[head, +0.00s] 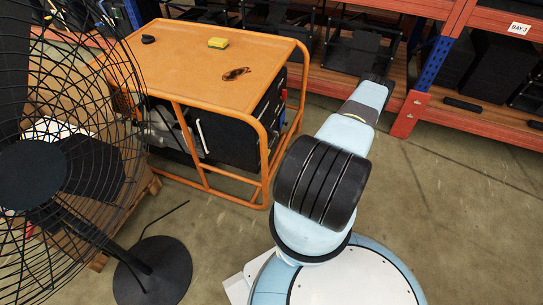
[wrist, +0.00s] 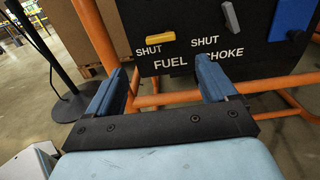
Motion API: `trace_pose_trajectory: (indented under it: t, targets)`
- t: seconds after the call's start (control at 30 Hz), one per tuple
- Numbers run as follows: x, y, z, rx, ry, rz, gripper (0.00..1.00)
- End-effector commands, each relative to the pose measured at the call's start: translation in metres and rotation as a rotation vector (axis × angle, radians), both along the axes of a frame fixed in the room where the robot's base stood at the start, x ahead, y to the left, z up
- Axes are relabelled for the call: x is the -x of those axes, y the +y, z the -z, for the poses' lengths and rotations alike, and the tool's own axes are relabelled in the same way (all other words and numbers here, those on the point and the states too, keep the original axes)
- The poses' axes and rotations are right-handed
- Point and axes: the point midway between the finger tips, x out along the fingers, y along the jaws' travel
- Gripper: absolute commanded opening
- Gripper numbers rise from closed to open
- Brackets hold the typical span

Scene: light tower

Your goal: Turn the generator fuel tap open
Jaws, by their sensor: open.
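The orange-framed generator (head: 225,65) stands left of my arm in the head view. In the wrist view its dark front panel (wrist: 185,62) fills the top. The yellow fuel tap lever (wrist: 154,38) lies nearly level on the panel, close to a "SHUT" label and above the word "FUEL". My gripper (wrist: 162,65) is open and empty, its two blue-grey fingers spread below the lever and apart from it. In the head view I cannot make out the fingers.
A grey choke lever (wrist: 231,15) and a blue part (wrist: 291,20) sit right of the tap. Orange frame tubes (wrist: 96,32) run left of the panel and below it. A black fan (head: 150,270) stands left; red shelving (head: 408,113) stands behind. Sunglasses (head: 236,74) and a yellow sponge (head: 217,43) lie on the generator.

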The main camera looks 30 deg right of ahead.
Motion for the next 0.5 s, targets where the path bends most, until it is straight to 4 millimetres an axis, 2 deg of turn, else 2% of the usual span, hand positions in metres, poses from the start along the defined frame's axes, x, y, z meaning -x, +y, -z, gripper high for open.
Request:
trace_pose_trajectory:
  t: [0.5]
  targets:
    - [-0.069, 0.054, 0.0, 0.0, 0.0, 0.0, 0.85]
